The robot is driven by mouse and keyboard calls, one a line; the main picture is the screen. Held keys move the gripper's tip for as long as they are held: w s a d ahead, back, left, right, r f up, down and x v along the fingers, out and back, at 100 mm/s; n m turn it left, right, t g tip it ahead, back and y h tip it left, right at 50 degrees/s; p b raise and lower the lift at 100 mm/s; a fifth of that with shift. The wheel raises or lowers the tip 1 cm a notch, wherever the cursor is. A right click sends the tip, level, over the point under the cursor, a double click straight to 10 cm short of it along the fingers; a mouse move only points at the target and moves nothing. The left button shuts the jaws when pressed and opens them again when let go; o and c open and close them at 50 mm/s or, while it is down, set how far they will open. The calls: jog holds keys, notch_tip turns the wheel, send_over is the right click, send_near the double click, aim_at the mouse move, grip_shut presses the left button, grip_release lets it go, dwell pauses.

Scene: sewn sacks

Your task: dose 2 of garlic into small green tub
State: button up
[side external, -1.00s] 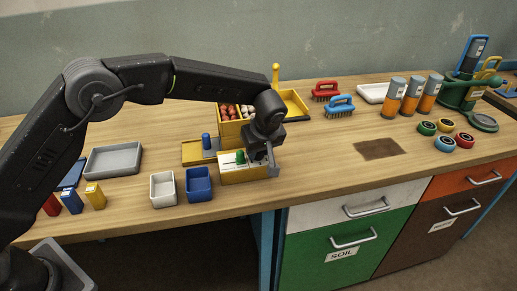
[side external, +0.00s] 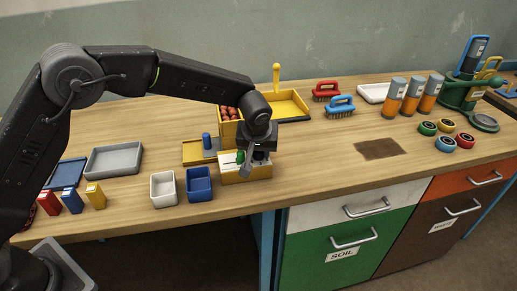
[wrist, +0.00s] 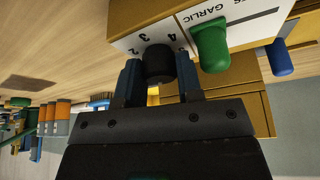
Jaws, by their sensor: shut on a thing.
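My gripper (wrist: 159,80) has its two blue fingers closed around a black knob (wrist: 158,62) on the white front plate of the yellow dispenser (side external: 232,174). Numbers 2, 3 and 4 show around the knob in the wrist view; where it points cannot be told. A green knob (wrist: 210,46) sits beside the word GARLIC on the same plate; it also shows in the side view (side external: 240,157). Red bulbs (side external: 229,112) lie in the yellow bin behind, partly hidden by my arm. I cannot make out a small green tub in these frames.
A white tub (side external: 163,189) and a blue tub (side external: 199,184) stand left of the dispenser near the front edge. A blue post (side external: 206,141) stands by the dispenser. A grey tray (side external: 113,160) lies further left. Bare table lies right of the dispenser.

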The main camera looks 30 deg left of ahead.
dwell(0.3)
jog(key=o, duration=0.6)
jog(key=shift+o, duration=0.2)
